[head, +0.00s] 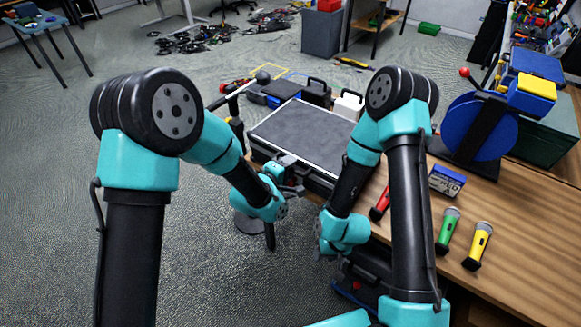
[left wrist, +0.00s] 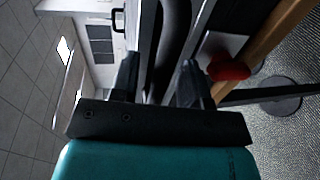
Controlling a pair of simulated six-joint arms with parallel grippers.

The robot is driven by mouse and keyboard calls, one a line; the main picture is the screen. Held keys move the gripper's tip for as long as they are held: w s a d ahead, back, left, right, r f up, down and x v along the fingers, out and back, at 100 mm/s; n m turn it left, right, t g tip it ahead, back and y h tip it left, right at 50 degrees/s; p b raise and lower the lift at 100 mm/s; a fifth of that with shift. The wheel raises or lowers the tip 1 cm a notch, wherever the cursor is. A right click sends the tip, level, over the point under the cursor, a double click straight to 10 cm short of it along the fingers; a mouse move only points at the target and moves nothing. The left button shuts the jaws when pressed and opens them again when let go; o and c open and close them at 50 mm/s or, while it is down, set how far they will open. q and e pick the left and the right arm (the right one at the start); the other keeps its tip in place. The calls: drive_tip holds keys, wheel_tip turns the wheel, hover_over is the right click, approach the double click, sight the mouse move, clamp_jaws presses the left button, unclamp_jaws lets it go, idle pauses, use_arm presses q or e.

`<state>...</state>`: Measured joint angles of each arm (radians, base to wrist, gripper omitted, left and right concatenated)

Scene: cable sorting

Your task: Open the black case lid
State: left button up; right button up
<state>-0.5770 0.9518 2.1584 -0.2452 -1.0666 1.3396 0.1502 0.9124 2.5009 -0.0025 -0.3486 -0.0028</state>
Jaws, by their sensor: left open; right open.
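The black case (head: 305,132) lies flat on the table, its dark grey lid down with a pale metal rim. My left gripper (head: 292,184) is at the case's near left front side, by the front edge. In the left wrist view my left gripper (left wrist: 158,72) has its fingers apart, with a dark edge and metal strip of the case (left wrist: 172,40) between or just beyond them. I cannot tell if they touch it. My right gripper (head: 352,268) is low in front of the table, partly hidden by my own arm; it is open.
Smaller cases (head: 315,92) stand behind the black case. A stand with a round base is left of the table.

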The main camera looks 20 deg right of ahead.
use_arm(q)
clamp_jaws()
idle(0.4)
